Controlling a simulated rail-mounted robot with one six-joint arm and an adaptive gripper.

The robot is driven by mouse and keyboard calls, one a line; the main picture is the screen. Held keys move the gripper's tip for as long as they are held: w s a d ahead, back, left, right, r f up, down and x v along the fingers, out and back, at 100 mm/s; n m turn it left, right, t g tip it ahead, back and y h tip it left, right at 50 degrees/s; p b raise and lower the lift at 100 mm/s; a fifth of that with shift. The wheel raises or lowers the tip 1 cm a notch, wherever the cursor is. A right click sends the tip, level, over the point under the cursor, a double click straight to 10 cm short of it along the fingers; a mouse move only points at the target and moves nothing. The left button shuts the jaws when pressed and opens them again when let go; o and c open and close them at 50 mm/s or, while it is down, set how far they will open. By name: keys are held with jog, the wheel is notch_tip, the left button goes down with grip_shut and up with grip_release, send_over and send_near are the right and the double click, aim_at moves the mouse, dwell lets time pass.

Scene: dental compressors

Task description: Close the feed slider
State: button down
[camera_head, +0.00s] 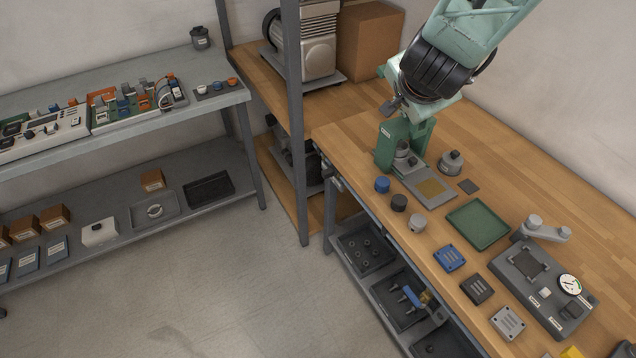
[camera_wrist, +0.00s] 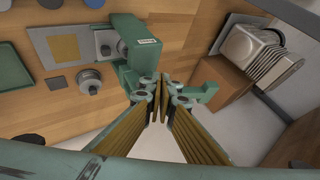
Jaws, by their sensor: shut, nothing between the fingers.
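A green press-like device (camera_head: 392,150) with a white label stands on the wooden bench. A grey plate with a gold square (camera_head: 428,187) extends from its front. I cannot tell for certain which part is the feed slider; this plate is the likeliest. In the wrist view the device (camera_wrist: 135,40) is just above the fingers and its plate (camera_wrist: 38,38) is at the upper left. My gripper (camera_wrist: 161,88) is shut and empty, beside the device and apart from the plate. In the head view my wrist hangs over the device and hides part of it; the fingertips are not clear.
A round grey fixture (camera_head: 451,163) and a green tray (camera_head: 478,224) are near the plate. A gauge unit (camera_head: 540,285) stands farther right. A cardboard box (camera_head: 369,40) and compressor (camera_head: 305,45) stand behind.

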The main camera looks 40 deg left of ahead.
aim_at(328, 173)
jog(key=s+a+f+n+b, duration=0.1)
jog(key=s+a+f, duration=0.3)
jog(key=s+f, duration=0.3)
jog(key=s+a+f+g+h+b, duration=0.1)
jog(key=s+a+f, duration=0.2)
jog(key=s+f, duration=0.5)
notch_tip(328, 173, down, 8)
jog(key=shift+a+f+n, duration=0.1)
jog(key=shift+a+n, duration=0.3)
jog(key=shift+w+f, duration=0.1)
jog(key=shift+w, duration=0.05)
jog(key=w+a+f+b, duration=0.2)
jog(key=w+a+f, duration=0.4)
jog(key=a+f, duration=0.1)
jog(key=shift+a+f, duration=0.15)
jog(key=shift+f, duration=0.2)
jog(key=shift+a, duration=0.1)
dwell(0.5)
